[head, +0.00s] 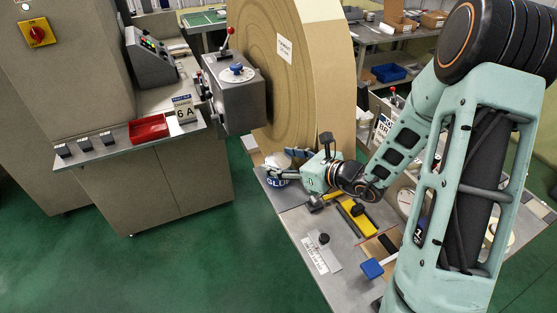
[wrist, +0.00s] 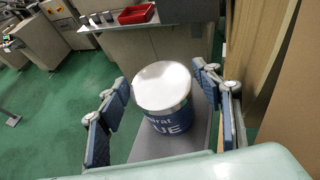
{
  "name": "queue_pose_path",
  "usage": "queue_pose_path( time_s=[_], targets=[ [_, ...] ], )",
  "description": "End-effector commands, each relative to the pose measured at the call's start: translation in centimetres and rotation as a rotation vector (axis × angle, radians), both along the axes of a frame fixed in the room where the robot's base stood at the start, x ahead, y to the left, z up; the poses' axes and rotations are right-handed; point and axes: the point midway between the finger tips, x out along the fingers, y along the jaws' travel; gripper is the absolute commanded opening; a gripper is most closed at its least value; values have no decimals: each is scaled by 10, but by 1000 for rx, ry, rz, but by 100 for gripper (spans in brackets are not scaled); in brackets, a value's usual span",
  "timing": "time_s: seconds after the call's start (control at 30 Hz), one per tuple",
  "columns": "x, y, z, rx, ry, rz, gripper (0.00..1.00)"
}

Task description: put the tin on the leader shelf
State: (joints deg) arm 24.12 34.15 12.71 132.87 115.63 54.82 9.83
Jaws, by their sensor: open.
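A grey shelf (head: 105,150) juts from the machine at the left. No label naming it the leader shelf is readable.
A large brown roll (head: 305,75) stands close behind my gripper. Tools, including a yellow one (head: 357,219), lie on the bench. Green floor separates bench and machine.

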Motion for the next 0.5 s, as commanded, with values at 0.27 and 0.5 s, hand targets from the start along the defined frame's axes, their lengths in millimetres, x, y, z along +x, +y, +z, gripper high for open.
queue_pose_path(
  time_s=[0.27, 0.5],
  targets=[
    [-38, -41, 22, -3, -3, -6, 60],
    [-64, -66, 37, -2, -1, -3, 60]
  ],
)
